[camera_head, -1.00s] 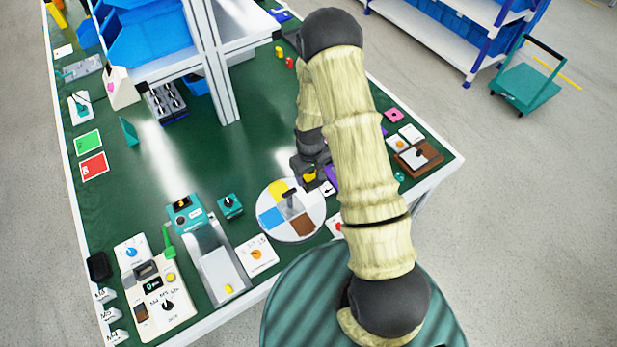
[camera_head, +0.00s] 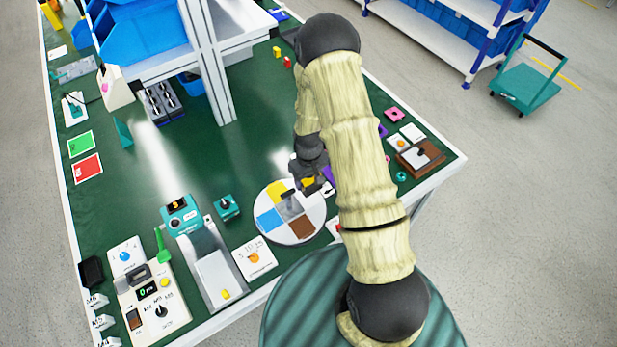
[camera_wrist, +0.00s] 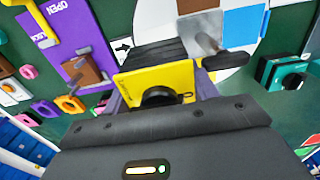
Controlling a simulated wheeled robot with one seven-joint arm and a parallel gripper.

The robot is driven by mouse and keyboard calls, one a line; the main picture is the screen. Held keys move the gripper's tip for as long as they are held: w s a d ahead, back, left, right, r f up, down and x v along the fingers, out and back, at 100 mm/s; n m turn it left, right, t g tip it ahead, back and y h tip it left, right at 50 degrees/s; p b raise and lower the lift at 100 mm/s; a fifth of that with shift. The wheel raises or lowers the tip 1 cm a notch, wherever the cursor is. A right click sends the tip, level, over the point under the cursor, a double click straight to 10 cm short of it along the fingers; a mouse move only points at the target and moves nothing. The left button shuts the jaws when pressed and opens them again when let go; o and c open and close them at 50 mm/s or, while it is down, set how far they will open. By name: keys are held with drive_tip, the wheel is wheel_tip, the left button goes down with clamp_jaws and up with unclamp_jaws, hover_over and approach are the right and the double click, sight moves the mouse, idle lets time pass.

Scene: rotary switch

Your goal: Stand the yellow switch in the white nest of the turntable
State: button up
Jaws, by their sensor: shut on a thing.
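My gripper (camera_wrist: 160,88) is shut on the yellow switch (camera_wrist: 157,80), a yellow block with a round black knob facing the wrist camera. The switch also shows, mostly covered by my gripper, in the head view (camera_head: 307,184). The turntable (camera_head: 290,213) is a round white disc with yellow, blue, brown and pale grey areas. A grey post with a dark handle (camera_head: 286,194) stands on it. My gripper is beside the disc's upper right edge. In the wrist view the turntable (camera_wrist: 233,64) lies just beyond the switch. I cannot make out the white nest clearly.
A teal box with a knob (camera_head: 227,207) stands left of the turntable. A white card with an orange dial (camera_head: 254,258) lies below left. A purple panel (camera_wrist: 65,38) lies beside my gripper. Open green tabletop (camera_head: 245,150) stretches behind the turntable.

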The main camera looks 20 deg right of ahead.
drive_tip(key=shift+f+b, duration=2.2)
drive_tip(key=shift+f, duration=1.15)
drive_tip(key=shift+s+f, duration=0.3)
drive_tip(key=shift+s+f+b, duration=0.1)
drive_tip(key=shift+b, duration=0.2)
drive_tip(key=o, duration=0.9)
drive_tip(key=shift+o, duration=0.5)
drive_tip(key=shift+w+r+b, duration=0.3)
drive_tip(key=shift+r, duration=0.35)
wheel_tip(320, 180, up, 17)
drive_tip(key=b, duration=0.2)
drive_tip(key=shift+s+r+b, duration=0.1)
drive_tip(key=shift+r+b, duration=0.05)
drive_tip(key=shift+b, duration=0.25)
